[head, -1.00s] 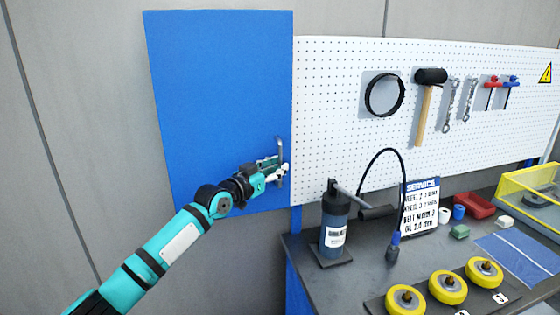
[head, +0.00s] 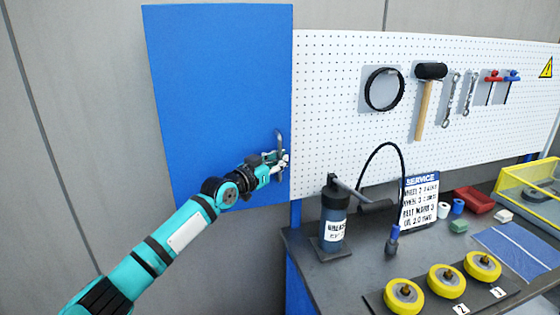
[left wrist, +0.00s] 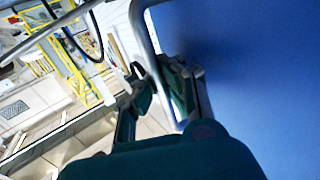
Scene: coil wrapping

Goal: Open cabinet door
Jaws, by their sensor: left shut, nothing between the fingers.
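The blue cabinet door (head: 215,90) stands flat and closed, left of the pegboard. Its metal bar handle (head: 279,141) is upright near the door's right edge. My left gripper (head: 284,160) is at the handle's lower half, its fingers shut with nothing held. In the left wrist view the handle (left wrist: 149,55) runs close by my left gripper (left wrist: 158,88), and the blue door (left wrist: 250,70) fills the right side. Whether the fingers touch the bar I cannot tell. My right gripper is out of view.
Right of the door is a white pegboard (head: 330,90) with hung tools, including a mallet (head: 425,105). Below it a dark workbench (head: 345,262) carries a pump bottle (head: 334,220), a service sign (head: 419,202) and yellow wheels (head: 404,294). The grey wall left of the door is clear.

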